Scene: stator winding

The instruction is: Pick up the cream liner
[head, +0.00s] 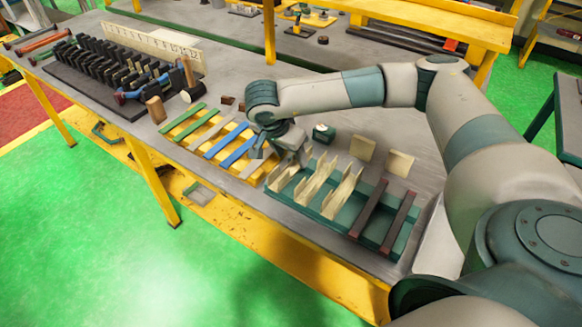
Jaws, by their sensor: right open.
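Several cream folded liners (318,180) stand side by side in a green tray (330,213) near the front edge of the bench, in the head view. My right gripper (281,157) points down beside the leftmost liner, at the tray's back left end. It is open and I see nothing held in it. Its wrist hides part of the bench behind it, and its exact gap to the liner cannot be told. My left gripper is not in view.
Dark red-ended bars (385,217) lie across the tray's right part. Left of the gripper is a yellow board with green, grey and blue strips (239,150). Cream blocks (362,148) and a small dark green item (323,133) stand behind the tray. A black rack (110,75) fills the bench's left.

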